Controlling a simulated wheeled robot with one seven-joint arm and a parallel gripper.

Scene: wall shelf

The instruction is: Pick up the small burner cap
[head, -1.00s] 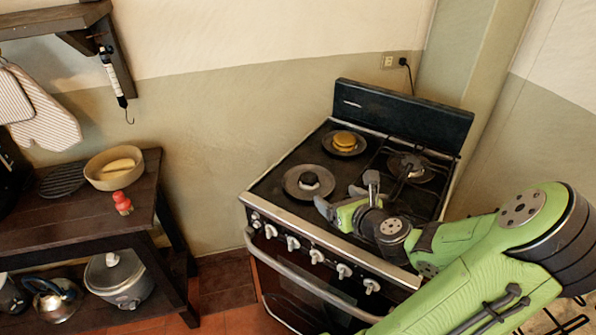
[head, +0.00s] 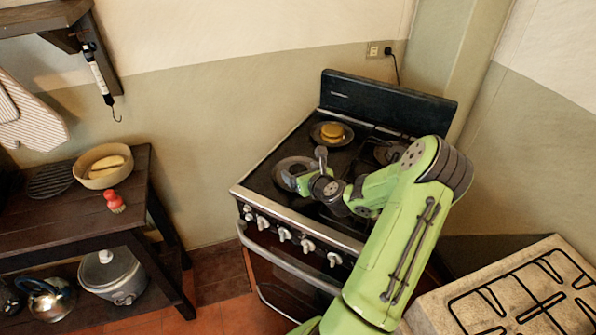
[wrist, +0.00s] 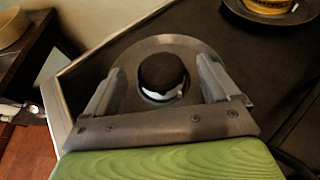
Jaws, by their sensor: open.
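The small burner cap (wrist: 163,68) is a dark round disc in the wrist view. It sits on a pale burner ring in the middle of a grey round burner plate (wrist: 192,47), with a white edge showing on its near side. My gripper (wrist: 160,78) is open, with one finger to the left of the cap and one to the right, both apart from it. In the head view my gripper (head: 304,168) is over the stove's front left burner and hides the cap; part of the plate (head: 281,170) shows beside it.
A dark table (head: 60,218) with a bowl (head: 88,176) and a red shaker (head: 113,201) stands at left. A pale grated cooktop (head: 440,303) lies at lower right.

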